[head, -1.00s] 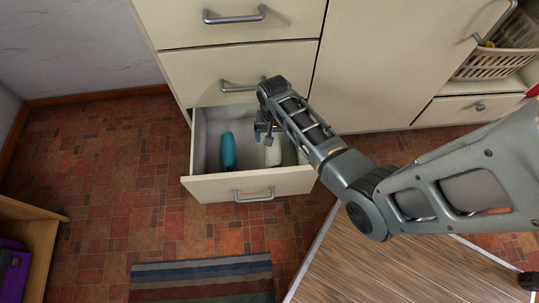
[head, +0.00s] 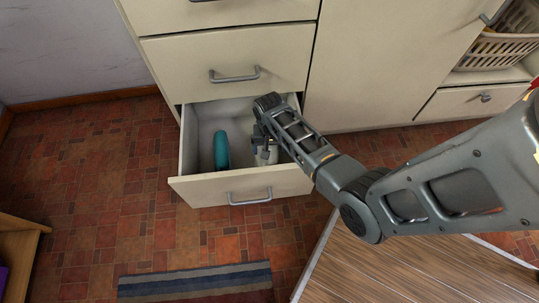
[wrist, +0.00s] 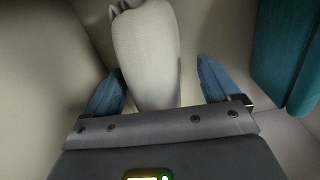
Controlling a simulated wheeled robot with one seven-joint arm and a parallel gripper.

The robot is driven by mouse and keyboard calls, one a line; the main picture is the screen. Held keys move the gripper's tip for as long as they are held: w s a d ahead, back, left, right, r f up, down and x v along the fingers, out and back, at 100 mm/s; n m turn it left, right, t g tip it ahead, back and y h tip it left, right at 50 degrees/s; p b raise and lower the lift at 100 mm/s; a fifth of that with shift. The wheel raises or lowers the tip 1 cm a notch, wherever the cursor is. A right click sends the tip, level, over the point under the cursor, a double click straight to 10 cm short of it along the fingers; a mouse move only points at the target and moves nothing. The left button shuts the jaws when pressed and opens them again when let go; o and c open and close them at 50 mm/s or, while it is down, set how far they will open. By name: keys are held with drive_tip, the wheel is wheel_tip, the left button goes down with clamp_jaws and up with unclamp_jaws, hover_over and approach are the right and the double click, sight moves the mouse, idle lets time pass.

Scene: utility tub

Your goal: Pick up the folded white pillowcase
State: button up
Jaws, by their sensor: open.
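The white folded cloth, which looks like the pillowcase (wrist: 147,50), lies in the open bottom drawer (head: 240,189). In the wrist view it is a pale, rounded bundle between my two blue fingertips. In the head view a pale part of it (head: 265,158) shows, mostly hidden by my gripper. My gripper (wrist: 162,88) is open, with one finger on each side of the cloth. The left finger is close to the cloth and a gap shows at the right finger. I cannot tell whether either touches it. My gripper (head: 264,150) is inside the drawer.
A teal rolled item (head: 221,150) lies left of the cloth in the drawer and shows at the right of the wrist view (wrist: 285,50). The drawer walls are close around my gripper. A closed drawer (head: 228,66) is above. A striped rug (head: 195,283) lies on the floor.

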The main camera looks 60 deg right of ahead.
drive_tip(key=shift+f, duration=0.45)
drive_tip(key=shift+c, duration=0.4)
drive_tip(key=shift+r, duration=0.1)
drive_tip(key=c, duration=1.4)
drive_tip(key=shift+c, duration=0.2)
